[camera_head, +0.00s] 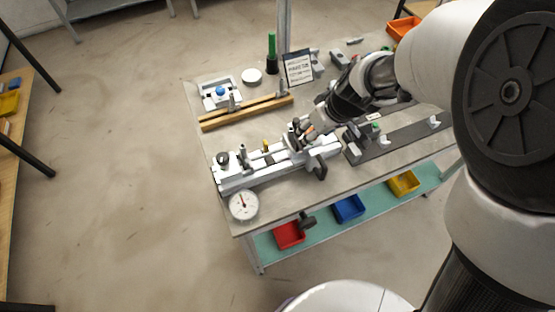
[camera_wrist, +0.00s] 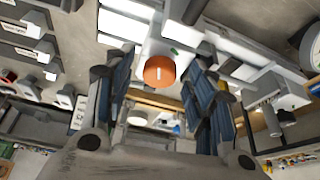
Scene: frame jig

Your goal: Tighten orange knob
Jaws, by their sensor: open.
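The orange knob (camera_wrist: 159,70) shows in the wrist view as a round orange disc with a short white line on its face. It sits on the white frame jig (camera_wrist: 133,28). My gripper (camera_wrist: 163,64) is open, with one blue-padded finger on each side of the knob and visible gaps between. In the head view, my gripper (camera_head: 303,132) is at the right part of the white jig (camera_head: 262,173). Only a small orange patch of the knob (camera_head: 310,129) shows there, the rest hidden by the gripper.
A dial gauge (camera_head: 243,205) lies at the table's front left corner. A wooden bar (camera_head: 246,112) lies behind the jig. A dark plate with clamps (camera_head: 403,138) lies to the right. A black handle (camera_head: 319,170) sticks out at the jig's front.

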